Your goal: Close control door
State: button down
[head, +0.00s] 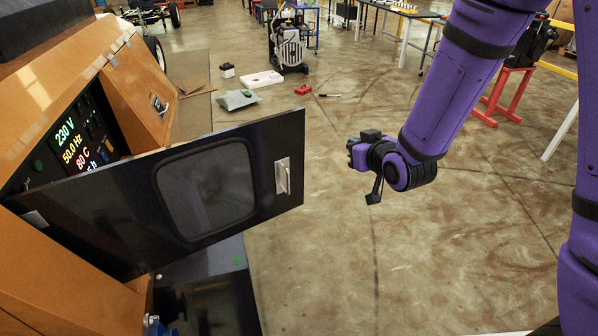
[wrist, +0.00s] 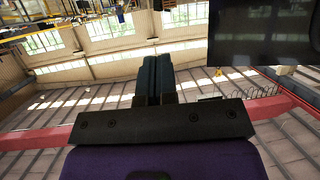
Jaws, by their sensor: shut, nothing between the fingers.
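The control door (head: 130,212) is a dark panel with a grey window and a silver handle (head: 282,176) near its free edge. It stands swung open from the orange cabinet (head: 40,85), reaching out to the right in the head view. Part of a dark panel (wrist: 262,35), likely this door, shows at the upper right of the wrist view. My gripper (head: 352,150) is in the air to the right of the door's free edge, apart from it. Its two fingers (wrist: 153,80) are together and hold nothing.
The lit control display (head: 75,145) shows behind the door. A second orange panel with a latch (head: 158,105) is beside it. Small items, such as a white box (head: 261,79) and a red object (head: 303,89), lie on the floor. The floor around my gripper is clear.

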jog(key=s+a+f+n+t+y, duration=0.1)
jog(key=s+a+f+y, duration=0.1)
jog(key=a+f, duration=0.35)
jog(key=t+y, duration=0.1)
jog(key=y, duration=0.1)
send_near(295, 167)
jog(key=shift+n, duration=0.3)
jog(key=x, duration=0.7)
jog(key=shift+w+a, duration=0.15)
jog(key=shift+a, duration=0.05)
jog(key=shift+w, duration=0.1)
